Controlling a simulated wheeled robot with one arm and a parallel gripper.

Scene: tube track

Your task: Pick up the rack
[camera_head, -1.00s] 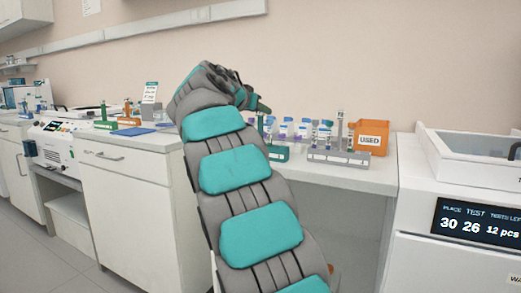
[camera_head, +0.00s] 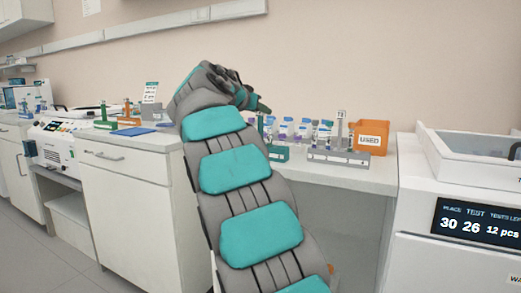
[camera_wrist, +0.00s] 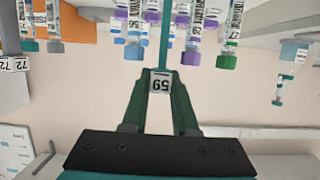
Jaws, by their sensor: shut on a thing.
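The teal-green rack (camera_head: 277,153) stands on the white counter behind my arm and is partly hidden by it. In the wrist view, which looks upside down, its teal upright post (camera_wrist: 165,42) carries a white label reading 59. My gripper (camera_wrist: 160,80) has its green fingers closed on the post at this label. In the head view my gripper (camera_head: 259,107) is at the rack's upright, and the grip is too small to make out. I cannot tell whether the rack is clear of the counter.
A grey rack (camera_head: 338,158) and an orange bin marked USED (camera_head: 371,137) stand to the right. Tubes with purple, blue and green caps (camera_wrist: 228,62) are close around the gripper. An orange rack (camera_head: 129,122) and a blue mat (camera_head: 143,131) lie left.

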